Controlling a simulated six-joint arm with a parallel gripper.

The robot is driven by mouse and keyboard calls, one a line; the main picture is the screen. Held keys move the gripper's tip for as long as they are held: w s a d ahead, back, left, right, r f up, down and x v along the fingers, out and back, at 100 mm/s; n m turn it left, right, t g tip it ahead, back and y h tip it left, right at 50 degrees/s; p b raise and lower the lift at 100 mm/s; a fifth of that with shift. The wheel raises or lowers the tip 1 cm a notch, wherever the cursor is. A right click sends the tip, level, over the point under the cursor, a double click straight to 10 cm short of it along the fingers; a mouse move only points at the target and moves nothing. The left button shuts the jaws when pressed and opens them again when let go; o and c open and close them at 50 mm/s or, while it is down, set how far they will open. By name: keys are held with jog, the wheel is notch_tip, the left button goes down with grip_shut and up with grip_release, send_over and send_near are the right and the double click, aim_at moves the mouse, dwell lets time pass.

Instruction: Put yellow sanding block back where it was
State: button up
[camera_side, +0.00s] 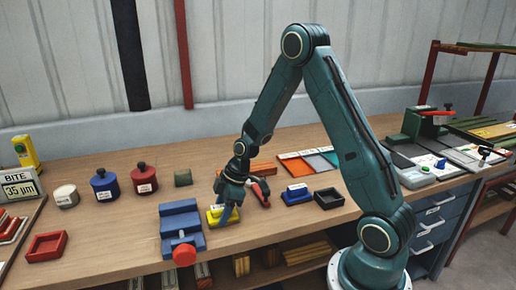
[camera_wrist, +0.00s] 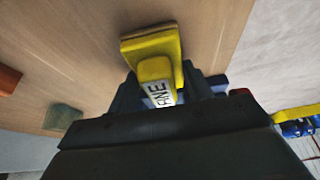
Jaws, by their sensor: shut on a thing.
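The yellow sanding block (camera_side: 222,215) is at the front middle of the bench, just right of the blue vise. In the wrist view the yellow block (camera_wrist: 152,46) shows a raised grip with a white label ending in "ANE". My gripper (camera_side: 229,203) points down over it and is shut on its raised grip; the fingers (camera_wrist: 165,92) sit at either side of it. I cannot tell whether the block touches the bench top or is slightly above it.
The blue vise (camera_side: 180,222) with a red knob is close on the left. A blue sanding block (camera_side: 296,193), a black tray (camera_side: 329,198) and a red-handled tool (camera_side: 262,190) are on the right. A green block (camera_side: 183,177) lies behind. A red tray (camera_side: 47,246) is far left.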

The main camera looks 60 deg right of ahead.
jog(key=shift+f, duration=0.1)
jog(key=o, duration=0.9)
jog(key=shift+o, duration=0.2)
jog(key=v, duration=1.2)
dwell(0.4)
